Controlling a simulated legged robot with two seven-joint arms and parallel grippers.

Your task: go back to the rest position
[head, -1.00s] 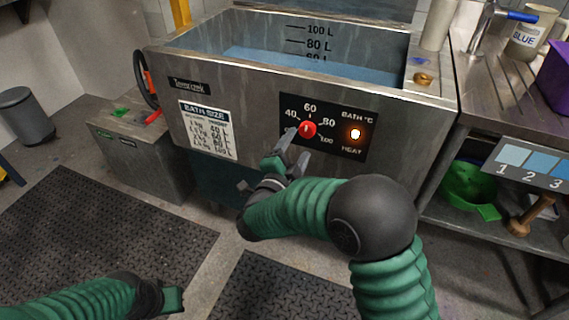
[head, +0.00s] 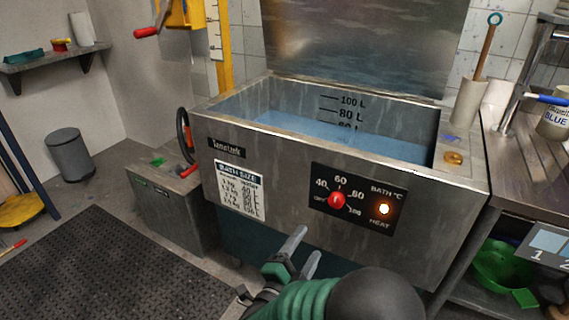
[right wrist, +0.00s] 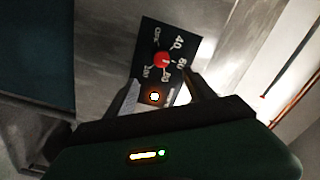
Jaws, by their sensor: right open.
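My right gripper (head: 304,254) is open and empty at the bottom middle of the head view, below and in front of the dial panel (head: 325,199). Its fingers stand apart from the red knob (head: 337,200). In the right wrist view the red knob (right wrist: 162,60) shows beyond the two spread fingers (right wrist: 160,98), with the lit heat lamp (right wrist: 153,96) between them. My left gripper is out of view.
The steel bath (head: 300,165) holds blue liquid (head: 290,125). A grey cabinet (head: 170,205) and bin (head: 68,155) stand left. A steel counter (head: 525,170) with a green bowl (head: 503,270) below it is at right. The dark floor mat (head: 110,275) is clear.

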